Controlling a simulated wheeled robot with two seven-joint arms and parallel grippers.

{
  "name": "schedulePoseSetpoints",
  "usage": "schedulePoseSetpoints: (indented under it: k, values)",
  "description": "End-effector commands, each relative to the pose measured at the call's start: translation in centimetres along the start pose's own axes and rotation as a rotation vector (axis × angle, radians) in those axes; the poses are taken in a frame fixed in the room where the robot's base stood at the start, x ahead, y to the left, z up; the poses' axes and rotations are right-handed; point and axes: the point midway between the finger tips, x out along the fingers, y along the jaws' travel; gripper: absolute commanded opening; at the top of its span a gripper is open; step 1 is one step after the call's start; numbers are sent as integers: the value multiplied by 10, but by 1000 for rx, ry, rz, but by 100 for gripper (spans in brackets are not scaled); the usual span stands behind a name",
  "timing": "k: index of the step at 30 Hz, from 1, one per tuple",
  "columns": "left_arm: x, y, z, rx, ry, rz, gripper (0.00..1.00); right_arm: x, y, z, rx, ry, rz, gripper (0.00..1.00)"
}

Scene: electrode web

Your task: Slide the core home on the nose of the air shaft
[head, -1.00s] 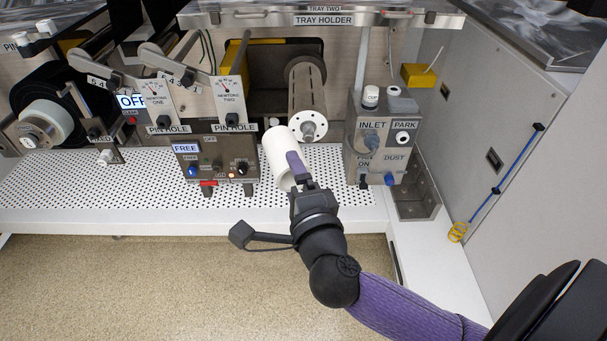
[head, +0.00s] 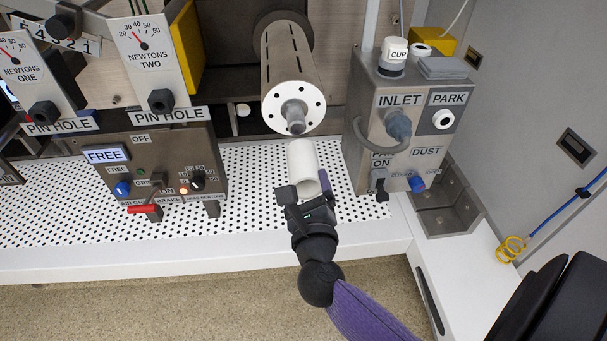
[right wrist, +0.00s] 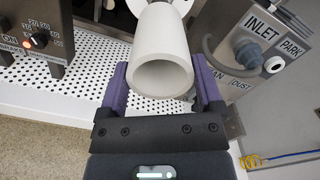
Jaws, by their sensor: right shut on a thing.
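The core (head: 303,160) is a short white hollow tube. My right gripper (head: 306,192) is shut on it near its close end, and the core points away from me. In the right wrist view the core (right wrist: 162,75) sits between the two purple-lined fingers, its open end facing the camera. The air shaft (head: 291,70) is a grey slotted cylinder with a ring of holes in its end face and a small nose (head: 294,118) at the centre. The core is below the nose in the head view, apart from it, roughly in line. My left gripper is not in view.
A control box with FREE display (head: 107,155) stands left of the shaft. The INLET and PARK box (head: 403,120) stands close on the right. A white perforated deck (head: 250,215) lies below.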

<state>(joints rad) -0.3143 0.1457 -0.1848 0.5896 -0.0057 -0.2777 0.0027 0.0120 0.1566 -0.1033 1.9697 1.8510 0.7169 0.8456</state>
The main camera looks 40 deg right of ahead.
Motion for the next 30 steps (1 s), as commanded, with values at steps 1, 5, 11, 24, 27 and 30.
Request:
schedulePoseSetpoints:
  k: [1, 5, 11, 24, 27, 30]
  values:
    - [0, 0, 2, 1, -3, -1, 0, 0, 0, 1, 0, -1, 0, 0]
    - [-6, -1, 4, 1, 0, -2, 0, -3, -2, 4, 1, -1, -1, 0]
    - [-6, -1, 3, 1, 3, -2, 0, 21, -1, 2, -2, -4, -2, 0]
    - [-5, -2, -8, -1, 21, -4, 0, 55, 0, 1, -2, -2, 1, 0]
    - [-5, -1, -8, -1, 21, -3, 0, 56, 0, 1, -2, -2, 1, 0]
    - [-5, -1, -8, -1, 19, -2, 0, 56, 0, 1, -2, -2, 1, 0]
